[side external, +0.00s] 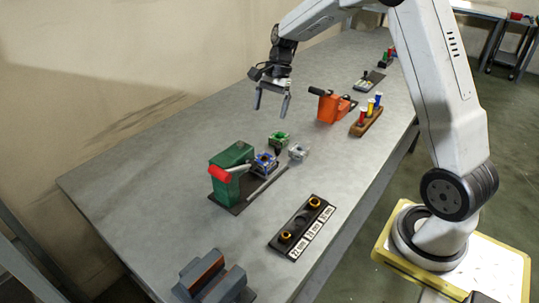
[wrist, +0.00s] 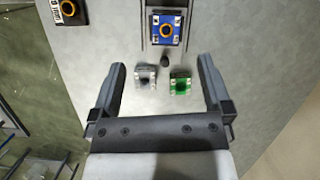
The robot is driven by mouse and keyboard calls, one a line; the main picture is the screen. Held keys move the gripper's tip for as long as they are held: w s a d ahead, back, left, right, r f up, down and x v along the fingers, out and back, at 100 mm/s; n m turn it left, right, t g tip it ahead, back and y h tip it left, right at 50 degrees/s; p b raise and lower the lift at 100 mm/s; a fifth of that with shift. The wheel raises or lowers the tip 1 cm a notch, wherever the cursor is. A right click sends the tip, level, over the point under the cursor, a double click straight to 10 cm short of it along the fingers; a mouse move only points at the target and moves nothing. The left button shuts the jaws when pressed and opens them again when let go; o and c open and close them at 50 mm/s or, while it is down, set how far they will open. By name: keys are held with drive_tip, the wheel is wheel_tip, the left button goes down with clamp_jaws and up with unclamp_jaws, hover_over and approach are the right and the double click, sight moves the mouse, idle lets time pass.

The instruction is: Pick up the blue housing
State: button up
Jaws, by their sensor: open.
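The blue housing (side external: 264,163) is a small square block with pale corners. It sits on the dark base beside the green machine with the red part (side external: 230,172). My gripper (side external: 271,103) is open and empty, raised above the table and beyond the housing. In the wrist view my gripper (wrist: 160,72) has its fingers spread wide, with the blue housing ahead of the fingertips.
A green housing (side external: 278,139) and a grey housing (side external: 298,152) stand close to the blue one. A black plate with size labels (side external: 302,227) lies nearer the front. An orange device (side external: 328,107) and a wooden rack with coloured pieces (side external: 366,120) stand farther back.

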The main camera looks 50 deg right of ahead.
drive_tip(key=w+d+m, duration=0.1)
drive_tip(key=d+m, duration=0.1)
approach(264, 158)
drive_tip(key=f, duration=0.2)
drive_tip(key=shift+a+f+y, duration=0.15)
drive_tip(key=shift+a+f, duration=0.1)
drive_tip(key=shift+f, duration=0.35)
drive_tip(key=shift+a+f+y, duration=0.15)
drive_tip(key=shift+a+f, duration=0.15)
drive_tip(key=shift+f, duration=0.3)
drive_tip(key=shift+f, duration=0.1)
drive_tip(key=shift+x, duration=2.4)
clamp_jaws()
